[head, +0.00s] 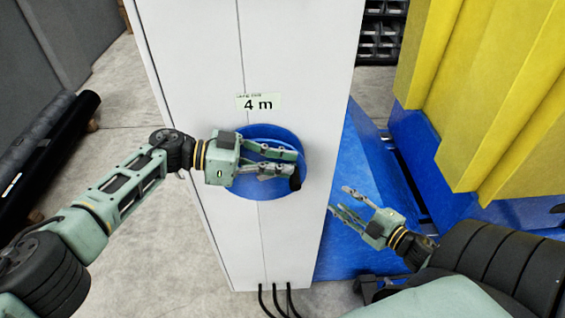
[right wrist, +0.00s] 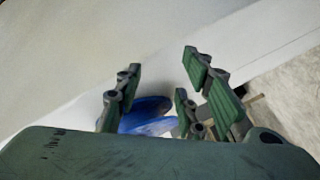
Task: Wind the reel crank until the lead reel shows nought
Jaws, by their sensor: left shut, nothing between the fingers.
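The blue lead reel (head: 246,190) is a round disc on the front of a white cabinet. A label (head: 258,102) above it reads "4 m". A dark knob (head: 295,181), which looks like the crank handle, shows at the reel's right edge. My left gripper (head: 287,162) lies in front of the reel, shut with nothing held, its fingertips close to the knob. It hides much of the reel; I cannot tell whether it touches the knob. My right gripper (head: 352,202) is open and empty, right of the cabinet. The right wrist view shows part of something blue (right wrist: 150,108) between its fingers.
The white cabinet (head: 185,50) stands on a concrete floor with black cables (head: 275,298) at its foot. A blue base (head: 345,245) and a yellow corrugated structure (head: 475,90) take up the right. Dark rolls (head: 60,150) lie at the left.

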